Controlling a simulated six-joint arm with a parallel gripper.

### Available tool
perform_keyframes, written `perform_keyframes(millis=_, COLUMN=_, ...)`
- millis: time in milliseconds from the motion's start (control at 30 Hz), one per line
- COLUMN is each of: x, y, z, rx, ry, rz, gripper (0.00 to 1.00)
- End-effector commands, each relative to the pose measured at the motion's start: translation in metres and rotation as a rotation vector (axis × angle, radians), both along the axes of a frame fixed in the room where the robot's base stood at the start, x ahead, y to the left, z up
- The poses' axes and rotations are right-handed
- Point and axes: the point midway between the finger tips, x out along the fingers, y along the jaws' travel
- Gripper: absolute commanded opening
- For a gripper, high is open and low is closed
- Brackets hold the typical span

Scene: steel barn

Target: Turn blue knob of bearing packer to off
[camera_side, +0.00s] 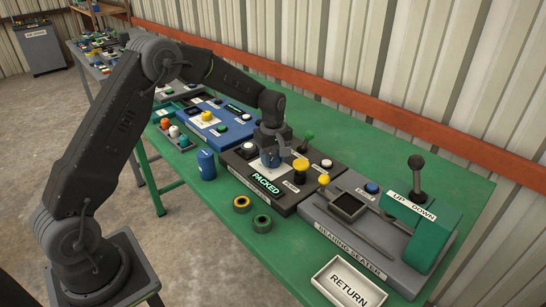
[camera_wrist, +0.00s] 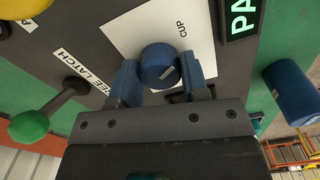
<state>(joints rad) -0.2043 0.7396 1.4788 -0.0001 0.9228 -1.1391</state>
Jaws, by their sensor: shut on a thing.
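The bearing packer (camera_side: 244,171) is a dark panel in the middle of the green table, with a lit PACKED display (camera_side: 265,184) that partly shows in the wrist view (camera_wrist: 240,15). Its blue knob (camera_wrist: 158,62) is round with a pale pointer mark and sits on a white plate (camera_wrist: 125,35) lettered CUP. My gripper (camera_wrist: 159,74) is shut on the blue knob, with one blue finger on each side of it. In the side view my gripper (camera_side: 271,160) points down over the packer and hides most of the knob. The off mark cannot be made out.
A green-knobbed lever (camera_wrist: 28,127), by a partly hidden latch label, and a yellow knob (camera_side: 300,165) are close by. A blue cylinder (camera_side: 206,165) and two rings (camera_side: 242,204) stand in front. The bearing seater (camera_side: 345,237) is at right, a blue panel (camera_side: 215,128) at left.

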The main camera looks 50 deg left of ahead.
Motion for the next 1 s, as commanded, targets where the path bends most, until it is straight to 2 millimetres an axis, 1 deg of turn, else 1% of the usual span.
perform_keyframes(millis=267, x=0.0002, y=-0.0001, z=0.0005, rx=0.0, ry=0.0, rz=-0.205, gripper=0.18)
perform_keyframes(millis=1000, x=0.0004, y=-0.0004, z=0.0007, rx=-0.001, ry=0.0, rz=-0.889, gripper=0.18)
